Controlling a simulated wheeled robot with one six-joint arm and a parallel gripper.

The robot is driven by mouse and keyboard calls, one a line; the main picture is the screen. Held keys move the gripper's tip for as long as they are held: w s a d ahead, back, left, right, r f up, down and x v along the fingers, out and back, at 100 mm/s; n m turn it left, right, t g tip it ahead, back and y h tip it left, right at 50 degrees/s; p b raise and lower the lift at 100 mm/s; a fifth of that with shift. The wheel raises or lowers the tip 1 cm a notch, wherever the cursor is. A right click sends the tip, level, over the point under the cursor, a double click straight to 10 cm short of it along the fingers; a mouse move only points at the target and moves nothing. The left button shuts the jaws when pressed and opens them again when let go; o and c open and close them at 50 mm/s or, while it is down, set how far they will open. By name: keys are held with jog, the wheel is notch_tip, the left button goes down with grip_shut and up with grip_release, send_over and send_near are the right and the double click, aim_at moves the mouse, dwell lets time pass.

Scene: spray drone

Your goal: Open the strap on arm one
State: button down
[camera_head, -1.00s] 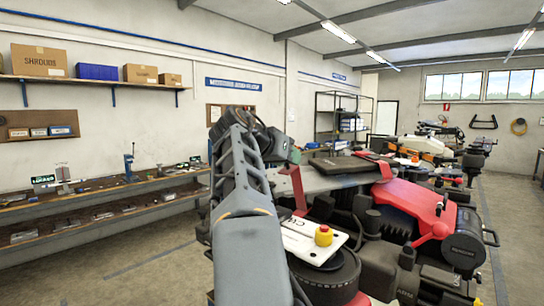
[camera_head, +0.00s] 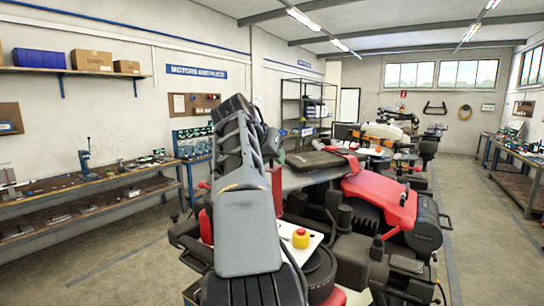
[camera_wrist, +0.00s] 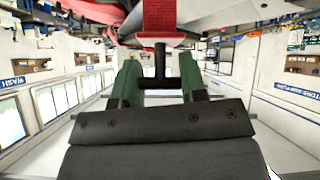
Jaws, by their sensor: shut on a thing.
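In the wrist view my gripper (camera_wrist: 160,82) has its green fingers on both sides of a black T-shaped handle (camera_wrist: 160,64) and is shut on it. The handle's stem rises to a red strap (camera_wrist: 160,16) directly above it in the picture. Whether the strap's end is loose or fastened cannot be told. In the head view the spray drone, with a red body (camera_head: 380,200) and black arms, stands right of my arm. My arm hides the gripper and the handle there.
A white panel with a yellow-and-red button (camera_head: 300,238) lies close to the right of my arm. Long workbenches with small parts (camera_head: 95,185) run along the left wall. Another bench (camera_head: 515,160) stands at the right. The floor between the drone and the right bench is clear.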

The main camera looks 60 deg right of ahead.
jog(key=c, duration=1.1)
grip_release()
jog(key=shift+w+f, duration=0.1)
jog(key=shift+f, duration=0.5)
jog(key=o, duration=0.4)
jog(key=shift+s+d, duration=0.2)
jog(key=shift+s, duration=0.05)
jog(key=shift+o, duration=0.2)
jog(key=shift+w+a+r, duration=0.1)
jog(key=shift+w, duration=0.3)
jog(key=shift+s+r, duration=0.2)
jog(key=shift+r, duration=0.05)
jog(key=shift+a+r, duration=0.2)
jog(key=shift+a, duration=0.1)
jog(key=v, duration=1.3)
jog(key=shift+w, duration=0.35)
jog(key=shift+f, duration=0.15)
